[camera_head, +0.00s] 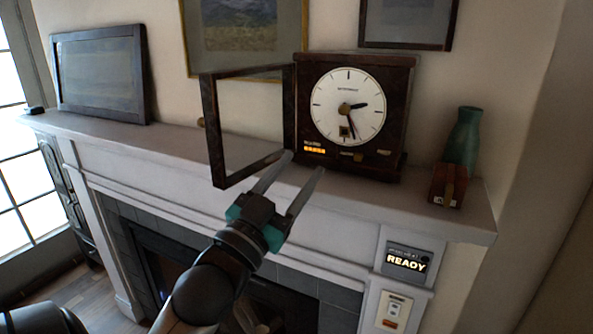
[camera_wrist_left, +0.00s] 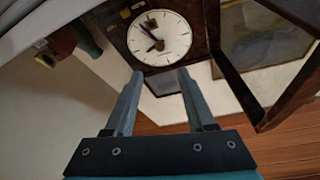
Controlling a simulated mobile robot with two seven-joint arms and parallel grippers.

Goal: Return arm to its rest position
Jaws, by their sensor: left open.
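My left gripper (camera_head: 304,172) is open and empty, in front of the mantel near the lower left of a dark wooden clock (camera_head: 391,114). The clock has a round white face and its framed glass door (camera_head: 214,134) is swung open to the left. In the left wrist view the gripper's two fingers (camera_wrist_left: 160,75) stand apart, pointing toward the clock face (camera_wrist_left: 160,38), with nothing between them. The open door (camera_wrist_left: 250,100) is at the right in that view. My right gripper is not in view.
The mantel shelf (camera_head: 130,133) holds a dark framed panel (camera_head: 100,75) at left, and a green vase (camera_head: 463,140) and small brown box (camera_head: 448,186) at right. A panel reading READY (camera_head: 408,261) and a switch plate (camera_head: 394,312) are below. Pictures hang above.

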